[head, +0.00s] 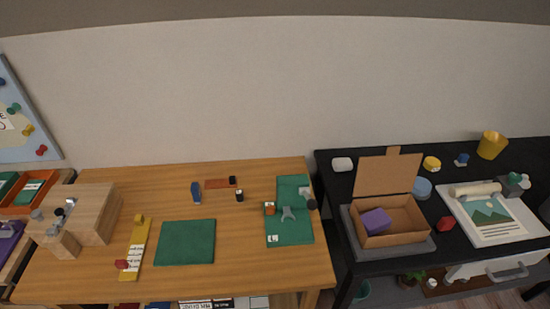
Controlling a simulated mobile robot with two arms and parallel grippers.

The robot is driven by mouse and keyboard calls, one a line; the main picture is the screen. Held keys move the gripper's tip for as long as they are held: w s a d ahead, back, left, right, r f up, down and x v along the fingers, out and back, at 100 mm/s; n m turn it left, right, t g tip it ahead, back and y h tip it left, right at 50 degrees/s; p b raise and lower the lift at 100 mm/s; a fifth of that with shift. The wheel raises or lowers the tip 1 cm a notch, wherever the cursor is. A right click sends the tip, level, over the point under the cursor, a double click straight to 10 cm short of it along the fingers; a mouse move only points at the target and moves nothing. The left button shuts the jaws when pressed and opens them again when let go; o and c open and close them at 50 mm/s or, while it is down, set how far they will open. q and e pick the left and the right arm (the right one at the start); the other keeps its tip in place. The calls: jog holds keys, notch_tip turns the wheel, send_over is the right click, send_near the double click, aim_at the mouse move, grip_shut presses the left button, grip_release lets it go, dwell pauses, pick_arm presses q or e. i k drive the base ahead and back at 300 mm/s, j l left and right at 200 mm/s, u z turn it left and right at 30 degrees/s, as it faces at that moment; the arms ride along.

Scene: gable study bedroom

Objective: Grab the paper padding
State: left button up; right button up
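No thing in the head view is clearly recognisable as paper padding. An open cardboard box (402,224) with its lid raised (386,176) stands on a grey mat (415,249) on the black table. A purple block (375,221) lies inside it at the left; I cannot tell what it is made of. A cream paper-like roll (474,189) lies at the top of a white board with a printed picture sheet (497,222), right of the box. Neither of my grippers is in view.
The black table (337,178) also holds a red block (446,223), a blue disc (421,188), a yellow roll (431,163) and a yellow cup (491,145). The wooden table (200,285) at left carries green mats (186,242), a wooden block (88,205) and small items. A narrow gap separates the tables.

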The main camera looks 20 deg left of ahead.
aim_at(345, 164)
jog(key=i+l+u, duration=0.1)
jog(key=l+u, duration=0.5)
jog(key=u, duration=0.25)
jog(key=l+u, duration=0.65)
jog(key=u, duration=0.2)
jog(key=k+l+u, duration=0.1)
jog(key=l+u, duration=0.3)
jog(key=j, duration=0.1)
